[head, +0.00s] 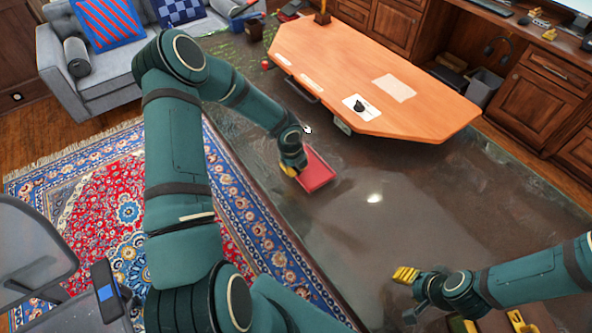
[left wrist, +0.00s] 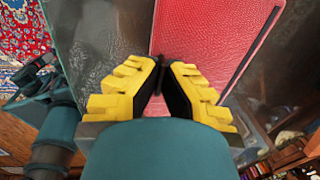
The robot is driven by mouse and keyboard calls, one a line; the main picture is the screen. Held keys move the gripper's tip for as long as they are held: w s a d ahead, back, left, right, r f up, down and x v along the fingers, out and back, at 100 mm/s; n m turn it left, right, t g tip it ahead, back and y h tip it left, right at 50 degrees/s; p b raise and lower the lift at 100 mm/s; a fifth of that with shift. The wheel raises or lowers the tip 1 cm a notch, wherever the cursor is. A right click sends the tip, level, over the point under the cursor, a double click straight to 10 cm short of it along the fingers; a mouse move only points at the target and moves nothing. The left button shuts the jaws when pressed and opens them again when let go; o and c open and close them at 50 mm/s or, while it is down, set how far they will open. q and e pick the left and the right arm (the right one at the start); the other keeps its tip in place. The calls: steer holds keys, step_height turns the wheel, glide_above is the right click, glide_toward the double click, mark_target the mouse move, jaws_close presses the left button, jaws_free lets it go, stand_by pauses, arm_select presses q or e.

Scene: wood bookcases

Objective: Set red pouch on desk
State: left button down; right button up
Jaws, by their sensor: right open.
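The red pouch (head: 318,171) is flat and rectangular and hangs in front of the desk, apart from it. My left gripper (head: 290,169) is shut on one edge of the pouch. In the left wrist view, its yellow fingertips (left wrist: 160,76) come together at the pouch (left wrist: 205,45), and part of the grip is hidden by the fingers. The desk (head: 335,55) has an orange wood top with clipped corners and stands beyond the pouch, up and right. My right gripper (head: 438,300) is open and empty at the lower right, away from the pouch.
The desk top carries a paper sheet (head: 395,88), a white card with a dark object (head: 360,106) and thin strips near its left edge. Much of its right part is bare. A sofa (head: 105,75), patterned rug (head: 100,205) and chair (head: 40,260) lie left. Wood cabinets (head: 535,105) stand behind.

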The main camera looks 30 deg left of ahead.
arm_select(q)
steer(key=shift+f, duration=0.7)
arm_select(e)
steer(key=shift+f, duration=0.15)
arm_select(q)
steer(key=shift+f, duration=0.1)
steer(key=c, duration=1.1)
jaws_free()
steer(key=shift+c, duration=0.2)
arm_select(e)
steer(key=shift+f, duration=0.1)
